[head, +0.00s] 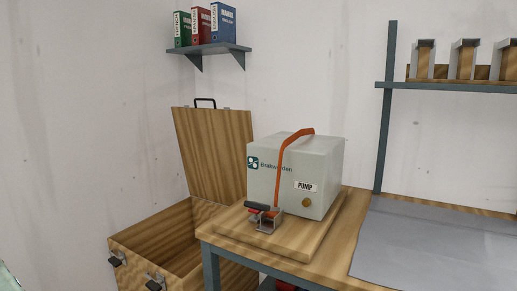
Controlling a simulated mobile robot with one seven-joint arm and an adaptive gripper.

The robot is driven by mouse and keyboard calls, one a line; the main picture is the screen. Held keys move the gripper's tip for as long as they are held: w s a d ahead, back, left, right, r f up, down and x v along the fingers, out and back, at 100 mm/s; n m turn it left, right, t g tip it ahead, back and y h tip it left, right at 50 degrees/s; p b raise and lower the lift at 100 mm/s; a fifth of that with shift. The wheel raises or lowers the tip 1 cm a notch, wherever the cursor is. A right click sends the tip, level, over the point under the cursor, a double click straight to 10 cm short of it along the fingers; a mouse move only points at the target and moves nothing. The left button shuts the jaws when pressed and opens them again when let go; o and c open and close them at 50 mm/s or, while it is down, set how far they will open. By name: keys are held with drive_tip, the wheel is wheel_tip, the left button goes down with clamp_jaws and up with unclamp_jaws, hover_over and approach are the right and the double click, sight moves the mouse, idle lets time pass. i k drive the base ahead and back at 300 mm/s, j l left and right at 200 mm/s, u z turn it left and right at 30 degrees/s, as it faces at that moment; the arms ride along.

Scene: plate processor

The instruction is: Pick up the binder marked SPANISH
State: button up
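Three binders stand side by side on a small wall shelf (222,48) at the top left of the head view. From left to right they are a green binder (183,29), a red binder (201,26) and a blue binder (223,23). Their spines carry labels, but the print is too small for me to tell surely which one reads SPANISH. The binders are upright, and nothing covers their spines. My gripper is not in view.
Below the shelf stands an open wooden crate (150,243) with its lid (213,150) raised. Right of it, a grey pump box (325,170) with an orange strap sits on a wooden workbench (340,250). A grey mat (430,240) and an upper rack (450,87) are at right.

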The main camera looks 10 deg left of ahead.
sight(201, 27)
drive_tip(key=i+j, duration=0.15)
drive_tip(key=j, duration=0.2)
drive_tip(key=i+j+z, duration=0.1)
drive_tip(key=j, duration=0.3)
drive_tip(key=i+j, duration=0.25)
drive_tip(key=j, duration=0.15)
